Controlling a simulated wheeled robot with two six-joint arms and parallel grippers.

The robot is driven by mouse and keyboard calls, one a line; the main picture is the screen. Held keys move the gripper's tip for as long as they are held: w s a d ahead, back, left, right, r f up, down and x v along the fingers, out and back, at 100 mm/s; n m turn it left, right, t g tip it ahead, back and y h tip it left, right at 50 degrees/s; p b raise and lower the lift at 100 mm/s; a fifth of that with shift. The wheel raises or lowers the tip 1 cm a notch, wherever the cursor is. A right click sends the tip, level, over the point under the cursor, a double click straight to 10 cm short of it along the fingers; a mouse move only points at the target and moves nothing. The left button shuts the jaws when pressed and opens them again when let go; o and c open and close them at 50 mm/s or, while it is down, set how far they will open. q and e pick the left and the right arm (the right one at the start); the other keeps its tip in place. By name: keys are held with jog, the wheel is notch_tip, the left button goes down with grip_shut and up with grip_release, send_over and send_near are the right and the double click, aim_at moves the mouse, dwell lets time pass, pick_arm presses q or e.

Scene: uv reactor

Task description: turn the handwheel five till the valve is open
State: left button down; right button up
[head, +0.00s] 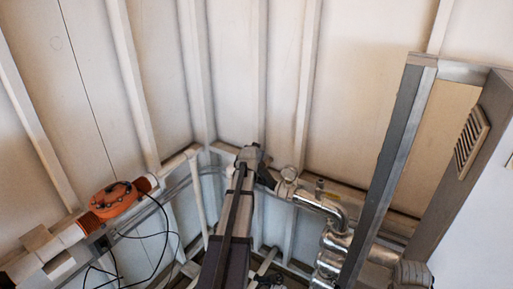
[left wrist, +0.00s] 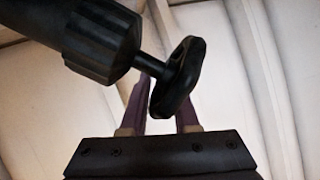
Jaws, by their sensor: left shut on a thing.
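The black handwheel (left wrist: 181,80) fills the middle of the left wrist view, seen nearly edge-on. A short dark stem joins it to a thick ribbed black body (left wrist: 103,42) at the upper left. My left gripper (left wrist: 160,100) has its purple fingers on both sides of the wheel's lower part and is shut on it. The wheel hides part of the fingers. In the head view a long dark arm, seemingly mine, reaches up to the pipework at centre; its gripper and the wheel cannot be made out there. My right gripper is not in view. No open or closed mark is legible.
In the head view, an orange fitting (head: 117,199) with loose black cables sits on a pale pipe at left. A round gauge (head: 289,173) and shiny bent pipes (head: 333,240) stand right of centre. A grey metal post (head: 392,155) and a vented cabinet (head: 471,140) bound the right side.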

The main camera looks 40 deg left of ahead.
pick_arm(q)
jog(key=shift+s+a+f+n+g+y+p, duration=0.1)
jog(key=shift+a+f+n+g+y+p, duration=0.2)
jog(key=shift+n+g+p, duration=0.7)
jog(key=shift+s+a+f+n+g+y+p, duration=0.1)
jog(key=shift+s+f+n+g+y+p, duration=0.2)
jog(key=shift+g, duration=1.35)
jog(key=shift+w+a+f+n+g+y+p, duration=0.1)
jog(key=shift+a+f+n+g+y+p, duration=0.3)
jog(key=shift+g, duration=0.95)
jog(key=shift+s+d+f, duration=0.1)
jog(key=shift+s+d, duration=0.05)
jog(key=c, duration=1.1)
grip_release()
jog(key=shift+o, duration=1.3)
